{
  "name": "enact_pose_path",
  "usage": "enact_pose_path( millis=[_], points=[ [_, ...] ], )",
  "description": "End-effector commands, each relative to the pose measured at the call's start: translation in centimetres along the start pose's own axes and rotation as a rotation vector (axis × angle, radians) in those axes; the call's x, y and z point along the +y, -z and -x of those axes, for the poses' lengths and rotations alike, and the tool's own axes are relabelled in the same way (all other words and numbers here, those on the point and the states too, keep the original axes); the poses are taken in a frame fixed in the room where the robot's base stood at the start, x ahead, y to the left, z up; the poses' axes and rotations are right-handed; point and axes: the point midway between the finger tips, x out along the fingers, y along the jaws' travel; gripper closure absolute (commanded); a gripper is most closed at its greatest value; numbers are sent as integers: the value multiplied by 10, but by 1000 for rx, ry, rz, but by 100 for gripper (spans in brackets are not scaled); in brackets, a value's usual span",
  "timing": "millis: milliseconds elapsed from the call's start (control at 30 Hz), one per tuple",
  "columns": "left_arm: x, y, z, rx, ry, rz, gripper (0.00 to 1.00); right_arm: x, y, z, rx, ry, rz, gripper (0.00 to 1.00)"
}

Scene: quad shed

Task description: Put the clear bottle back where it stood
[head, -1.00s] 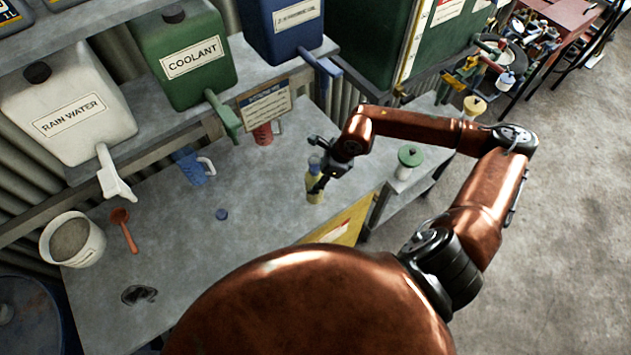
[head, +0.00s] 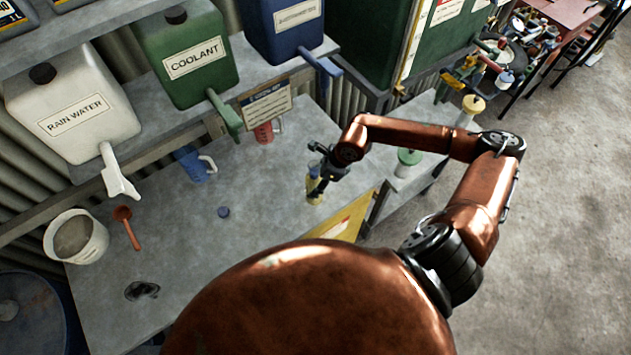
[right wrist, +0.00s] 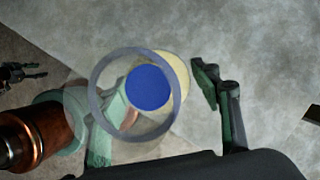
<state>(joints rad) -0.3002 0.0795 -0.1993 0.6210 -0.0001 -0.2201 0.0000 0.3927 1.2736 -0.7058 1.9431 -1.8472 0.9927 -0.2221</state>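The clear bottle (head: 314,188), with yellow contents low in it, stands upright on the grey bench. My right gripper (head: 318,170) is at it, partly covering it. In the right wrist view I look down on the bottle (right wrist: 180,70), with a blue disc at its top and a pale yellow round shape below. The right gripper (right wrist: 165,115) appears open, one finger on each side of the bottle; a gap shows at the right finger, and the left finger is seen partly through the bottle. A small dark shape at that view's left edge may be my left gripper (right wrist: 22,72).
A blue cap (head: 223,212), a blue jug (head: 193,166), a red jug (head: 264,132), an orange scoop (head: 126,228) and a white bucket (head: 97,243) are on the bench. A green-lidded jar (head: 408,157) stands right of the gripper.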

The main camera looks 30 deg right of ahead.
Motion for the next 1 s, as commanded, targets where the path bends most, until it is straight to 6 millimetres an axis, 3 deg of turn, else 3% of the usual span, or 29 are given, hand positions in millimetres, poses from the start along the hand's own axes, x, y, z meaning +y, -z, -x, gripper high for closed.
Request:
enact_pose_path(
  millis=[467, 1000],
  points=[
    [0, 0, 0, -1, 0, 0, 56, -2, 0, 10, 0, 3, 0, 37],
    [1, -4, -24, -3, 0, -1, 56, -1, 1, 108, 2, 2, 0, 37]
  ],
)
